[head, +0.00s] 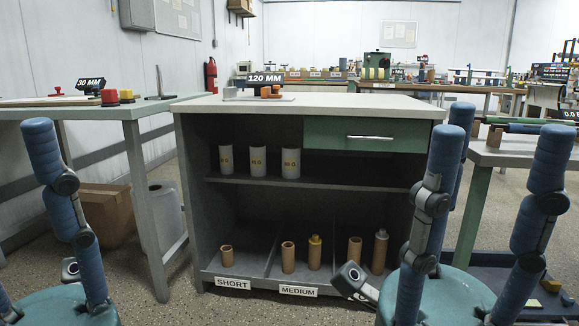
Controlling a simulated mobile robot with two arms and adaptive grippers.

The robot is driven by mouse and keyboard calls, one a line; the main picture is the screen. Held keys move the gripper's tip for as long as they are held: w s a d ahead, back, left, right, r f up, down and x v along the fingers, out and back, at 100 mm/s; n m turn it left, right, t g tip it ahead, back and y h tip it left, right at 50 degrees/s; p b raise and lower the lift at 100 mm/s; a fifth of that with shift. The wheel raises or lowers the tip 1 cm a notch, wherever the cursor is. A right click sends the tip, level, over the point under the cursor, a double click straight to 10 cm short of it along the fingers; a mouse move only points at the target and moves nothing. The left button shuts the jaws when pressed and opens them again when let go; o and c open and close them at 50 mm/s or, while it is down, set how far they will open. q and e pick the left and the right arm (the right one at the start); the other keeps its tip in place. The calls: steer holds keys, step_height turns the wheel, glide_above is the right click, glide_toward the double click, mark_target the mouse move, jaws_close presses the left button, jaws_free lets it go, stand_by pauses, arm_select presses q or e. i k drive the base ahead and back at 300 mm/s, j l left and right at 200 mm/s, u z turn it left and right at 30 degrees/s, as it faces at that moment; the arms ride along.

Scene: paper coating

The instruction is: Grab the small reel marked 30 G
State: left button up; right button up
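Three small white reels stand upright in a row on the upper shelf of the grey cabinet: a left one (226,159), a middle one (258,160) and a right one (291,163). Each has a yellow printed mark, too small to read surely, so I cannot tell which says 30 G. My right gripper (500,140) is in front of the cabinet's right side, its blue fingers pointing up, spread wide and empty. My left gripper (62,200) is at the lower left, partly cut off, its visible fingers apart and empty. Neither gripper touches a reel.
The cabinet (188,200) has a green drawer (366,137) at upper right. Its lower bays, with SHORT (232,284) and MEDIUM (298,291) signs, hold several brown tubes. A green table (140,190) stands left, over a cardboard box (105,214). Another table (489,154) stands right.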

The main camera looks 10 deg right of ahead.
mark_target(226, 150)
steer(key=i+u, duration=0.3)
steer(key=i, duration=0.6)
steer(key=i+l+u, duration=0.15)
steer(key=i+u, duration=0.2)
steer(key=i, duration=0.6)
